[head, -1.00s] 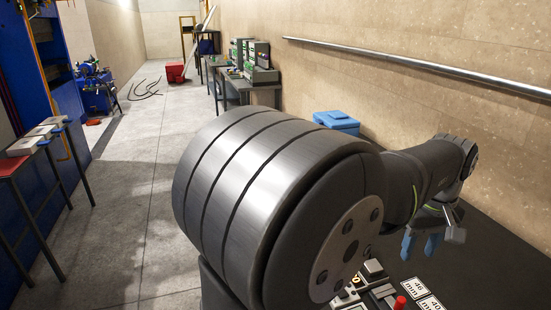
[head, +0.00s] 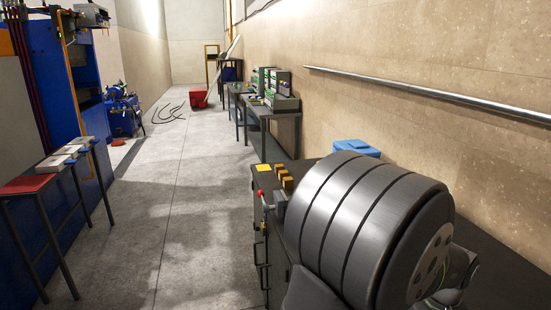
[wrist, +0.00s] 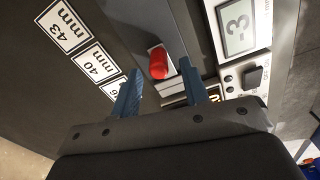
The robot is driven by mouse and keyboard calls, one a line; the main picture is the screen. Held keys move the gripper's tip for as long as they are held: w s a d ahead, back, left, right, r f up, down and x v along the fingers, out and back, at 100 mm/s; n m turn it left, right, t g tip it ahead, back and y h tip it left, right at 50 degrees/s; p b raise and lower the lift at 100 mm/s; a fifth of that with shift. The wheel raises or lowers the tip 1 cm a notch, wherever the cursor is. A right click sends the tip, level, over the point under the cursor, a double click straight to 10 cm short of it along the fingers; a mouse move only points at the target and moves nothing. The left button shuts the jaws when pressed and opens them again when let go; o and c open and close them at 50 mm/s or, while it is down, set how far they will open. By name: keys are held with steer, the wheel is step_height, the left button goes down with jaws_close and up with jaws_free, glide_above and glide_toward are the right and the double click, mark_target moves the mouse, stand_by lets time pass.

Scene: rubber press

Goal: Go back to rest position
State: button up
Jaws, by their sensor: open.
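My gripper (wrist: 162,88) shows in the wrist view with two blue fingers apart and nothing between them. It is over the dark bench top (wrist: 30,95), near a measuring device with a red knob (wrist: 159,63) and a digital display (wrist: 237,25). The knob appears just beyond the gap between the fingertips. In the head view my own large arm joint fills the lower right and hides the gripper.
Printed millimetre labels (wrist: 67,25) lie beside the device. A blue box (head: 355,148) and small yellow blocks (head: 283,178) are on or by the bench. A side table (head: 28,184) stands left beside a blue machine. The floor aisle (head: 180,220) between is clear.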

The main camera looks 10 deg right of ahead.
steer(key=shift+s+f, duration=0.1)
steer(key=shift+f, duration=1.1)
steer(key=shift+r, duration=0.1)
